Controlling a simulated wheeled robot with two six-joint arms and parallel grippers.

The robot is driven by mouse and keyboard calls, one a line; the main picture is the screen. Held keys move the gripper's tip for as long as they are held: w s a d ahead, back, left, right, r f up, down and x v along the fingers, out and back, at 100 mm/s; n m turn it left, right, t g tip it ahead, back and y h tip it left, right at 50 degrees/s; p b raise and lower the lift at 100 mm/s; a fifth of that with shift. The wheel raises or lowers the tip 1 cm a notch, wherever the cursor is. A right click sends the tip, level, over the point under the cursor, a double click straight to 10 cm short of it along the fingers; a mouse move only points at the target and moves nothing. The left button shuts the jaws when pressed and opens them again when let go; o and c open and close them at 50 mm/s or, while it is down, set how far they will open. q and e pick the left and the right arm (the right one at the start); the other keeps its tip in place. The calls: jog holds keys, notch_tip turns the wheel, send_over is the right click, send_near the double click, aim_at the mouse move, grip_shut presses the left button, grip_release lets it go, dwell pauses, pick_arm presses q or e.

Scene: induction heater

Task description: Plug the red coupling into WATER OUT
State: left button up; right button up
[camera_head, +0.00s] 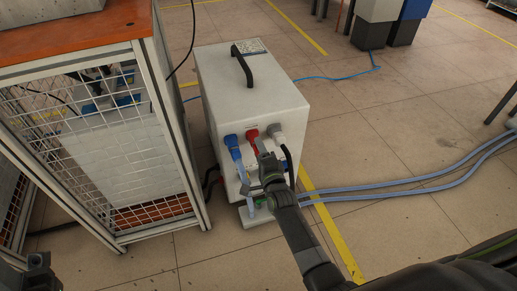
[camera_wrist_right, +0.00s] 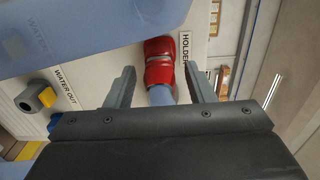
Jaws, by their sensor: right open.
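The red coupling (camera_head: 252,134) sits on the front of the white heater unit. In the right wrist view the red coupling (camera_wrist_right: 160,60) is at the HOLDER label, with a light blue hose below it. My right gripper (camera_head: 266,163) is open in front of it. In the wrist view its fingers (camera_wrist_right: 160,80) stand on either side of the coupling and hose, with gaps. The WATER OUT socket (camera_wrist_right: 36,97), grey with a yellow tab, is at the left and looks empty. A dark part of my left arm shows at the lower left; its jaws are not clear.
A blue coupling (camera_head: 231,141) with its hose is left of the red one; a grey plug (camera_head: 275,129) is on its right. In the wrist view a large blue shape covers the top left. A wire-mesh cabinet (camera_head: 110,205) stands close on the left. Blue hoses (camera_head: 400,188) run right across the floor.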

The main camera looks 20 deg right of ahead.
dwell(0.3)
grip_shut()
jog(key=shift+s, duration=0.2)
jog(key=shift+s+d+p, duration=0.1)
jog(key=shift+s+p, duration=2.65)
jog(key=shift+s, duration=0.05)
